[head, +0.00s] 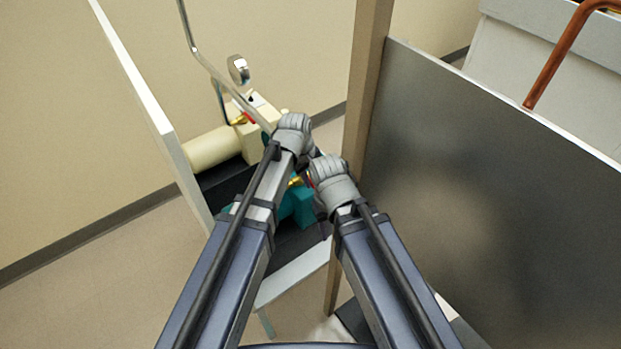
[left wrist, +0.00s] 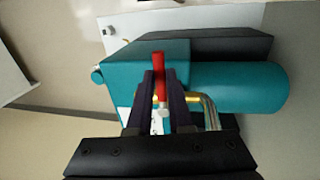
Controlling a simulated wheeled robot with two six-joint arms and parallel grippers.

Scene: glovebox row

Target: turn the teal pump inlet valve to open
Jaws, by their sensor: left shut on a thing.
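The teal pump (left wrist: 235,88) lies across the left wrist view, with a blocky teal body at left and a rounded cylinder at right. Its red valve handle (left wrist: 159,68) stands between the two dark fingers of my left gripper (left wrist: 162,84), which is shut on it. Brass and a bent metal pipe (left wrist: 211,112) show beside the fingers. In the head view the teal pump (head: 302,204) is mostly hidden behind my arms. My left gripper (head: 312,150) reaches over it there. My right gripper (head: 326,166) is close beside it; its fingers are hidden.
A cream pump (head: 208,149) with its own red handle and a bent metal pipe (head: 206,62) stands behind. A pale upright panel (head: 150,110) is at left. A tan post (head: 362,90) and a large dark panel (head: 480,190) close off the right. Open floor shows at lower left.

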